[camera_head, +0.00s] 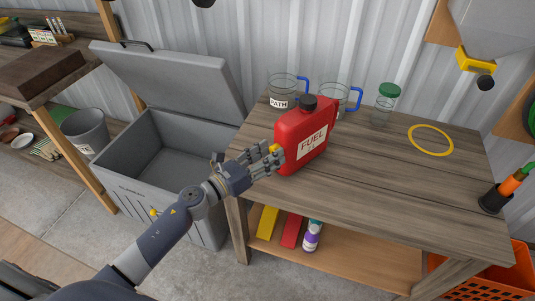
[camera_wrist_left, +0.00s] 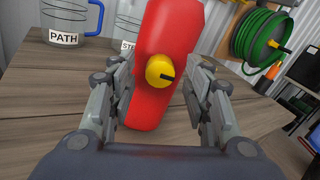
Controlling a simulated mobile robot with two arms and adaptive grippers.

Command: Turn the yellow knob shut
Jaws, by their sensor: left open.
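The red fuel can (camera_head: 318,128) with a black cap and a FUEL label stands upright on the wooden workbench, near its left edge. Its yellow knob (camera_head: 274,149) sticks out of the side facing my left gripper (camera_head: 270,159). In the left wrist view the yellow knob (camera_wrist_left: 159,71), with a dark pointer mark, lies between the two open fingers of my left gripper (camera_wrist_left: 162,88). The red can (camera_wrist_left: 150,112) fills the space behind it. No contact between fingers and knob shows clearly. My right gripper is not in view.
Glass jugs with blue handles (camera_head: 283,91) and a green-lidded jar (camera_head: 385,103) stand behind the can on the bench (camera_head: 380,185). A yellow ring (camera_head: 431,139) lies to the right. A grey open-lidded bin (camera_head: 165,150) stands left. The bench's front middle is clear.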

